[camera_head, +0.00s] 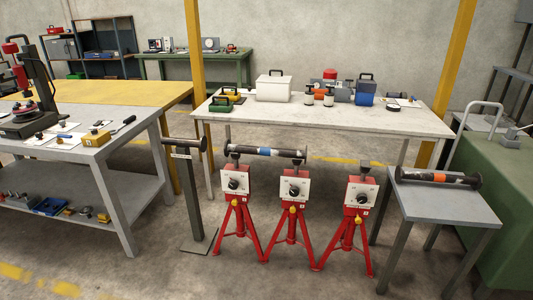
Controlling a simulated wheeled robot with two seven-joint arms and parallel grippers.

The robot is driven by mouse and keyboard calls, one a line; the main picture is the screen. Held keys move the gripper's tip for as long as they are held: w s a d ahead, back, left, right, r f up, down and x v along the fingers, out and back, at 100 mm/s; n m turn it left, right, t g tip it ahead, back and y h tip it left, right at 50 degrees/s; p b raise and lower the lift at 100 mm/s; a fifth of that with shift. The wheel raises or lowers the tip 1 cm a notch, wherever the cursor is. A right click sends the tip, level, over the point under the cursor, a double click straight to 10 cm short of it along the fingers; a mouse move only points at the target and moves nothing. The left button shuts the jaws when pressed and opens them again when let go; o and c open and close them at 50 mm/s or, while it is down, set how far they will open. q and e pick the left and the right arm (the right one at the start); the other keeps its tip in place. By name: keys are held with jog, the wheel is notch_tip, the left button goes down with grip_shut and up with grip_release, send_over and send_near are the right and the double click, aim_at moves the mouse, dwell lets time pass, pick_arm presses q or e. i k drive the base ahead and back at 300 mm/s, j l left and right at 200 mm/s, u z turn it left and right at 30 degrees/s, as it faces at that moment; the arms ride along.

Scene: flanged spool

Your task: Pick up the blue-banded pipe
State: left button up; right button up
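The blue-banded pipe (280,152) is a dark, flanged pipe with pale patches and a blue band near its middle. It lies level across the tops of the left red tripod stand (233,184) and the middle red tripod stand (294,187). Its left flange reaches past the left stand and its right flange a little past the middle one. Neither of my grippers is in view, and nothing is touching the pipe apart from the stands.
A third red tripod stand (361,195) is empty. An orange-banded pipe (455,179) lies on the grey side table (450,207) at right. A grey post (188,195) stands left of the stands. Behind is a workbench (340,119) with boxes. The floor in front is clear.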

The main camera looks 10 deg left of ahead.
aim_at(228, 148)
jog(key=i+j+z, duration=0.1)
jog(key=i+j, duration=0.2)
jog(key=i, duration=0.15)
jog(key=i+j+z, duration=0.15)
jog(key=i+j, duration=0.2)
jog(key=i, duration=0.1)
